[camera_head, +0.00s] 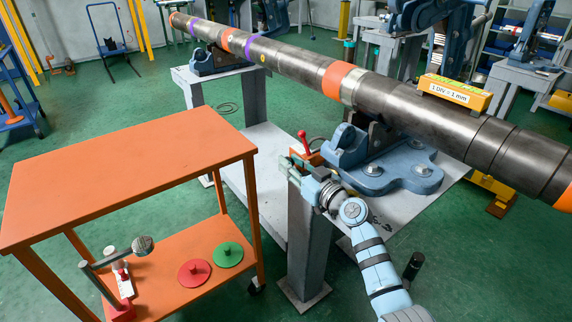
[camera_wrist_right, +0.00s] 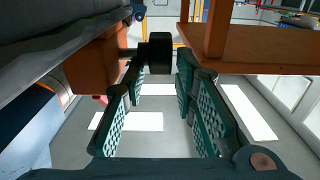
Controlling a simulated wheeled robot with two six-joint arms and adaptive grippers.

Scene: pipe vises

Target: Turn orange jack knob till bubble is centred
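The orange jack (camera_head: 310,156) sits at the left edge of the blue pipe vise (camera_head: 385,160), with a red-tipped lever (camera_head: 303,142) rising from it. In the right wrist view the orange jack body (camera_wrist_right: 98,68) is at upper left, and a dark round knob (camera_wrist_right: 160,53) stands out from it. My right gripper (camera_wrist_right: 158,72) is open, with its fingertips on either side of the knob; firm contact cannot be told. In the head view my right gripper (camera_head: 289,169) is beside the jack. A yellow level (camera_head: 455,92) lies on the pipe; its bubble is too small to read. My left gripper is out of view.
The long steel pipe (camera_head: 400,97) runs across above the vises. An orange cart (camera_head: 120,175) stands at left, with a red disc (camera_head: 194,272), a green disc (camera_head: 228,254) and a gauge stand (camera_head: 120,308) on its lower shelf. Green floor (camera_head: 160,95) is open behind it.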

